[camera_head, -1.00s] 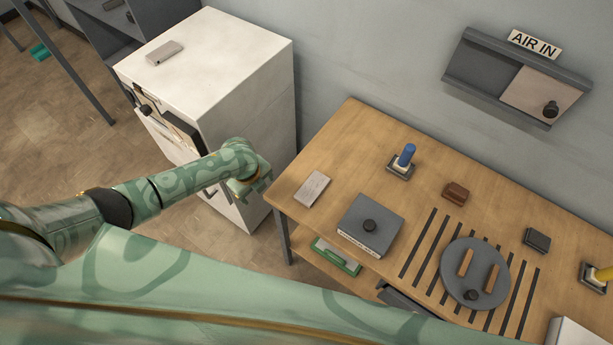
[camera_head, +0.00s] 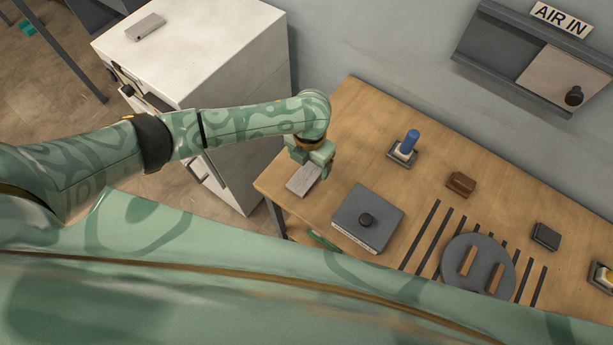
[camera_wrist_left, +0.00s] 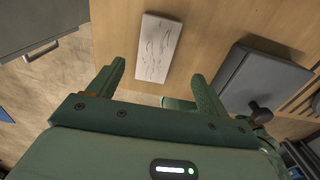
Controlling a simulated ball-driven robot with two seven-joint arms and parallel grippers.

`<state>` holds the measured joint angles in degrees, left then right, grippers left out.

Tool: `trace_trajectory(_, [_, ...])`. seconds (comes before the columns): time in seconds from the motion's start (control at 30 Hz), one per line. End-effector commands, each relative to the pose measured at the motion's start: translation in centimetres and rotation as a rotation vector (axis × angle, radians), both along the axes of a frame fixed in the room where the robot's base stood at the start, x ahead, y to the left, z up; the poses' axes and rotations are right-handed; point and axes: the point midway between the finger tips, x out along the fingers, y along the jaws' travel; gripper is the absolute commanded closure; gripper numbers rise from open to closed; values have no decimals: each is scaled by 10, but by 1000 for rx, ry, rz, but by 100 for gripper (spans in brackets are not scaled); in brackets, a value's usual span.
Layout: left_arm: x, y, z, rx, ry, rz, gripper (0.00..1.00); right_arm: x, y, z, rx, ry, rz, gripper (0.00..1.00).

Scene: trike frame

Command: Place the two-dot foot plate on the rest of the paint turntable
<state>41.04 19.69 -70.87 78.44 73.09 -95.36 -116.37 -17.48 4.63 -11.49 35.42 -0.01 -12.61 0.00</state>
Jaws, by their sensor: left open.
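A flat grey plate (camera_head: 303,180) lies on the near left end of the wooden table. It also shows in the left wrist view (camera_wrist_left: 158,47), with dark scratch-like marks; I cannot make out any dots on it. My left gripper (camera_head: 312,163) is above this plate, partly covering it in the head view. In the left wrist view my left gripper (camera_wrist_left: 158,78) is open, with the plate ahead between the lines of its fingers. The paint turntable (camera_head: 455,257) is a dark round disc with two brown bars (camera_head: 467,261) as its rest. My right gripper is not in view.
A dark grey box with a knob (camera_head: 352,207) stands between plate and turntable. A blue-topped item (camera_head: 411,142), brown block (camera_head: 461,183) and dark block (camera_head: 546,236) stand farther back. Another grey plate (camera_head: 146,27) lies on the white cabinet (camera_head: 205,50).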

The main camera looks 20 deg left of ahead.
Motion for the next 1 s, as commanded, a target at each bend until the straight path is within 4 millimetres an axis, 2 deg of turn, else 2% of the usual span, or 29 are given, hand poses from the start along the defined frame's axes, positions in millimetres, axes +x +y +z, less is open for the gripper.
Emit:
trace_trajectory(0.03, [0,0,-9,-1,1,1,22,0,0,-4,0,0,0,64])
trace_trajectory(0.23, [0,2,-24,-1,0,3,22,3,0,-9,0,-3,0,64])
trace_trajectory(0.4, [-1,8,-54,-1,1,3,22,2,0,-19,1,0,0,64])
trace_trajectory(0.5, [0,8,-65,-1,0,2,22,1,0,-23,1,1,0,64])
trace_trajectory(0.77, [0,8,-66,-1,-3,1,22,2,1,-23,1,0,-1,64])
trace_trajectory(0.97, [0,8,-66,-1,-2,2,75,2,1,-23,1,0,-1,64])
trace_trajectory(1.0, [0,8,-66,-1,-2,2,79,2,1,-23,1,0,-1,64])
